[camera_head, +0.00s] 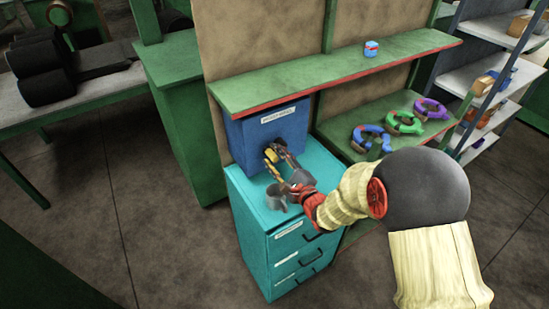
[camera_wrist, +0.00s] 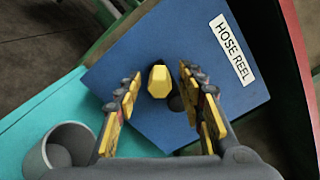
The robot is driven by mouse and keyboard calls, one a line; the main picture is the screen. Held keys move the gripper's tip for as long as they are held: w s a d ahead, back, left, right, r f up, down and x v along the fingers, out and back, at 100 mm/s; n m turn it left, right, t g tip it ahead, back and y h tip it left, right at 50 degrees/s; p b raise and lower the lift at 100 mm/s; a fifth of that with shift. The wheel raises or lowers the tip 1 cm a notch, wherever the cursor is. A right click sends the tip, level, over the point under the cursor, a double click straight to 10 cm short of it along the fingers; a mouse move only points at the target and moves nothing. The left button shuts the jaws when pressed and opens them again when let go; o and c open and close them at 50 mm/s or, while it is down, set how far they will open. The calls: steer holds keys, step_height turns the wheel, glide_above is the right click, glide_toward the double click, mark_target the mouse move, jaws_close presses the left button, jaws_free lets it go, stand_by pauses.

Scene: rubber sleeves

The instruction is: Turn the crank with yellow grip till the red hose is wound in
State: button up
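The blue hose reel box (camera_head: 262,130) stands on the teal cabinet; its face and "HOSE REEL" label fill much of the wrist view (camera_wrist: 215,105). The yellow crank grip (camera_wrist: 158,82) points toward the wrist camera, with a dark part (camera_wrist: 177,103) behind it on the box face. My gripper (camera_wrist: 160,76) is open, one finger on each side of the grip, with visible gaps at both sides. In the head view my gripper (camera_head: 274,154) is at the box front and hides most of the crank. I cannot make out the red hose.
A grey cup (camera_head: 277,196) stands on the teal cabinet (camera_head: 250,213), close below my gripper, and shows in the wrist view (camera_wrist: 40,160). A green shelf (camera_head: 330,72) with a red edge runs just above the box. Coloured rings (camera_head: 404,123) lie on a lower shelf at right.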

steer(key=shift+s, duration=0.1)
steer(key=v, duration=1.1)
steer(key=shift+s+d, duration=0.25)
steer(key=shift+d, duration=0.05)
stand_by(0.3)
